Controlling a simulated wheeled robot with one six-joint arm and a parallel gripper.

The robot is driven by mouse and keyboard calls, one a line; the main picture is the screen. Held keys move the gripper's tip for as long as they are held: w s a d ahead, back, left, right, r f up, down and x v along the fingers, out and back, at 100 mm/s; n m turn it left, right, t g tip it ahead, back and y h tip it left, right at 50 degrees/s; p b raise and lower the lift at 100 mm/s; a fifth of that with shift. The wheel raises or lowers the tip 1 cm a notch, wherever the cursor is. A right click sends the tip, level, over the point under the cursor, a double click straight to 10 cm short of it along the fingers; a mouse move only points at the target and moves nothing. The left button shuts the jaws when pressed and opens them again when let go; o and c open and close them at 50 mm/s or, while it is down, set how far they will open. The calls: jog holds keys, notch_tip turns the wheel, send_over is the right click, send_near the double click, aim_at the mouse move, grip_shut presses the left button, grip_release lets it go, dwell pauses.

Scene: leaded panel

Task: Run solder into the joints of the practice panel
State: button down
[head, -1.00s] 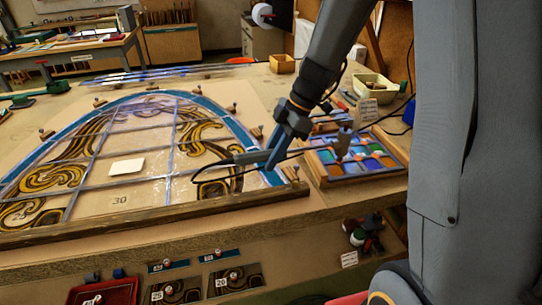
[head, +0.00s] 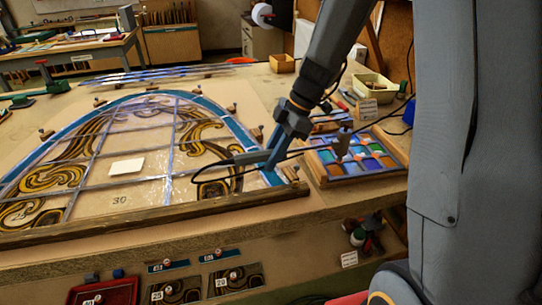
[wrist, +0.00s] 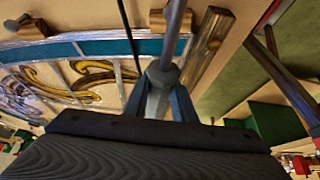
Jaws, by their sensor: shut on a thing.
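My gripper (head: 272,160) is shut on a slim grey tool (head: 246,158), which looks like a soldering iron. A black cable loops from its left end. The tool lies nearly level over the lower right corner of the large arched panel. In the wrist view its grey shaft (wrist: 172,30) runs up from between the fingers; its tip cannot be made out. A small panel of blue and orange glass (head: 368,165) sits in a wooden frame (head: 325,181) to the right of my gripper. A short upright grey-brown object (head: 342,143) shows over it; whether it touches the glass is unclear.
The arched leaded panel (head: 125,199) fills the bench's left side, with a blue border, wooden blocks around it and a wooden batten (head: 160,219) in front. A pale tub (head: 375,88) and small wooden box (head: 282,64) stand behind. A red tray (head: 122,292) is below the bench top.

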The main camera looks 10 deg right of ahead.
jog(key=shift+r+p, duration=1.3)
jog(key=shift+r, duration=1.7)
